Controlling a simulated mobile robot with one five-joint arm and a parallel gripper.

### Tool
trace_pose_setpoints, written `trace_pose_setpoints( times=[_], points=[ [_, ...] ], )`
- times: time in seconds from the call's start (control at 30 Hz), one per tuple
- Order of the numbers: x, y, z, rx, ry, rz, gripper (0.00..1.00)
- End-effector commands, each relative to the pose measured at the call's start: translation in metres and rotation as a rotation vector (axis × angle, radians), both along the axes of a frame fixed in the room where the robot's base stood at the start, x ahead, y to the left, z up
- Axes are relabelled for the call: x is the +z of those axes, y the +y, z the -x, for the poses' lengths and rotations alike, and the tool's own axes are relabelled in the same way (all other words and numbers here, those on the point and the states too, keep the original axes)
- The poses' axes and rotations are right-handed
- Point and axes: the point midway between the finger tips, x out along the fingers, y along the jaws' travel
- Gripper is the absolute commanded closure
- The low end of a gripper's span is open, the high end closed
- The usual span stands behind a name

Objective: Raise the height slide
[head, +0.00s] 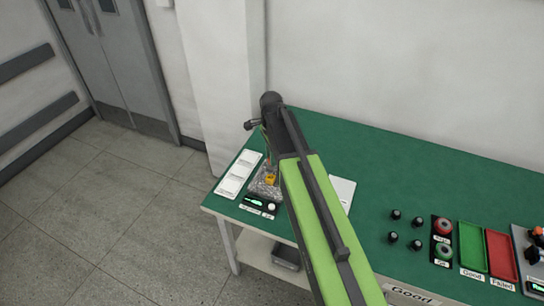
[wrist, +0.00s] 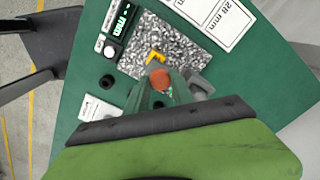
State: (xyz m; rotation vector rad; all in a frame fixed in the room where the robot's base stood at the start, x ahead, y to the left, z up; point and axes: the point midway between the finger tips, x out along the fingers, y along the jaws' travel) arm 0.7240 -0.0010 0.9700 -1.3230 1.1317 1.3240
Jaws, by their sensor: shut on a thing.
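The height slide (wrist: 160,79) shows in the wrist view as a small orange-red rounded piece between my jaw tips. My gripper (wrist: 166,88) is shut on it. The rest of the slide is hidden behind my jaws. A speckled grey granite plate (wrist: 187,43) lies beyond it, with a yellow angled piece (wrist: 155,57) just past the jaws. In the head view the granite plate (head: 262,190) and the yellow piece (head: 270,179) sit near the table's left end, partly covered by my arm.
A black display box (wrist: 120,22) with green digits stands beside the plate. A white card (wrist: 215,14) marked 28 mm lies nearby. On the green table (head: 390,165), several black knobs (head: 395,214), a green tray (head: 472,246) and a red tray (head: 501,255) are to the right.

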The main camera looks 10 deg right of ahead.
Motion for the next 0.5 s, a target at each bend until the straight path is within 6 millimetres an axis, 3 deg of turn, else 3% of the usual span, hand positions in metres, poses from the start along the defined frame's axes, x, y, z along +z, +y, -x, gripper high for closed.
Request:
trace_pose_setpoints(
  times=[0.1,0.13,0.27,0.5],
  points=[
    [-0.0013,-0.0006,0.0021,-0.001,0.006,0.001,1.00],
    [-0.0013,-0.0006,0.0021,-0.001,0.006,0.001,0.69],
    [-0.0014,-0.0006,0.0016,-0.001,0.004,0.001,0.52],
    [-0.0014,-0.0003,0.0008,0.000,0.002,0.000,0.50]
  ],
)
